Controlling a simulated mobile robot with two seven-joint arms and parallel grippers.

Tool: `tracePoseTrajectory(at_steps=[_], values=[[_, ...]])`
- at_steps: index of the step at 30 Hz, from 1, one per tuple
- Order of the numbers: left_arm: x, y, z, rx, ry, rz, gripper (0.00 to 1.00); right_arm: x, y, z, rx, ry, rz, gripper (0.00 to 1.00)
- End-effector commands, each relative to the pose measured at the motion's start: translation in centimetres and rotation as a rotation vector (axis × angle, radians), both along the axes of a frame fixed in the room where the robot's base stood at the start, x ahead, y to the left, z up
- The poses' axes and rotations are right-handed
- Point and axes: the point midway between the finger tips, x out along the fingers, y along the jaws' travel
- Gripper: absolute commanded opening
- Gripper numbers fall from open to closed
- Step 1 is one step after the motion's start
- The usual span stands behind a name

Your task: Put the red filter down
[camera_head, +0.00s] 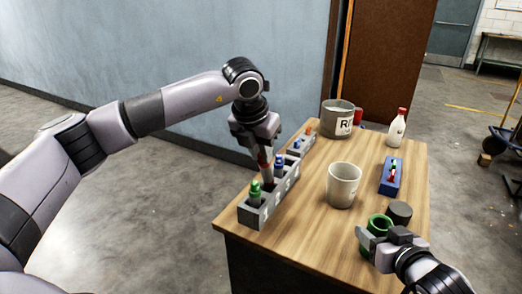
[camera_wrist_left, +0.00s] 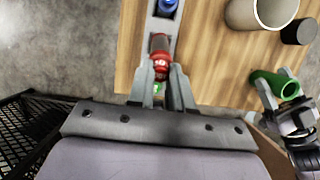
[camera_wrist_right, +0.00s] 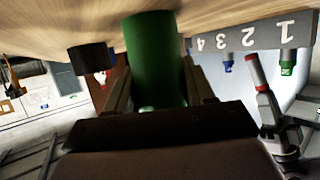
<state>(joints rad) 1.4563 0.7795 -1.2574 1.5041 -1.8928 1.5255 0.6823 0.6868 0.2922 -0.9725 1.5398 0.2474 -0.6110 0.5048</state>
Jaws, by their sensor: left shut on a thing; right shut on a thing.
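The red filter (camera_head: 265,171) is held upright in my left gripper (camera_head: 262,153), over the grey numbered rack (camera_head: 262,212) between the green filter (camera_head: 255,191) and the blue filter (camera_head: 279,164). The red filter also shows between the fingers in the left wrist view (camera_wrist_left: 160,62). In the right wrist view the red filter (camera_wrist_right: 257,73) has its lower end close to the rack; I cannot tell if it enters a slot. My right gripper (camera_head: 372,243) is shut on a green cylinder (camera_head: 380,222) at the table's right front; it fills the right wrist view (camera_wrist_right: 152,62).
A beige cup (camera_head: 343,186) stands mid-table, with a dark round piece (camera_head: 399,213) to its right. A blue holder (camera_head: 390,176), a white bottle (camera_head: 397,128), a labelled pot (camera_head: 338,119) and a smaller grey rack (camera_head: 301,143) stand further back. Bare wood lies in front of the cup.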

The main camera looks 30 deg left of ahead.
Motion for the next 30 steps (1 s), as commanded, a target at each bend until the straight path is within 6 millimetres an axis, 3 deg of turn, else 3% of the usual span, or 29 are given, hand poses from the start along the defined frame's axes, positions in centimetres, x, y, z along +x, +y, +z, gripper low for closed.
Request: tracePoseTrajectory(at_steps=[13, 14, 15, 16, 25, 30], values=[[0.0, 0.0, -1.1, 0.000, -0.001, 0.000, 0.00, 0.0, 0.0, 0.0, -0.001, 0.001, 0.000, 0.08], [0.0, 0.0, -1.1, 0.000, 0.000, 0.000, 0.26, 0.0, 0.0, 0.0, -0.001, 0.001, 0.000, 0.08], [0.0, 0.0, -1.1, 0.000, 0.000, 0.000, 0.39, 0.0, 0.0, 0.0, -0.001, 0.001, 0.000, 0.08], [0.0, 0.0, -1.1, 0.000, 0.000, 0.000, 0.45, 0.0, 0.0, 0.0, -0.001, 0.001, 0.000, 0.08], [0.0, 0.0, -1.0, 0.000, 0.000, 0.000, 0.45, 0.0, 0.0, 0.0, -0.001, 0.001, 0.000, 0.08], [-0.1, 0.0, 0.7, -0.001, -0.003, 0.000, 0.45, 0.0, 0.0, 0.0, -0.001, 0.001, 0.000, 0.08]])
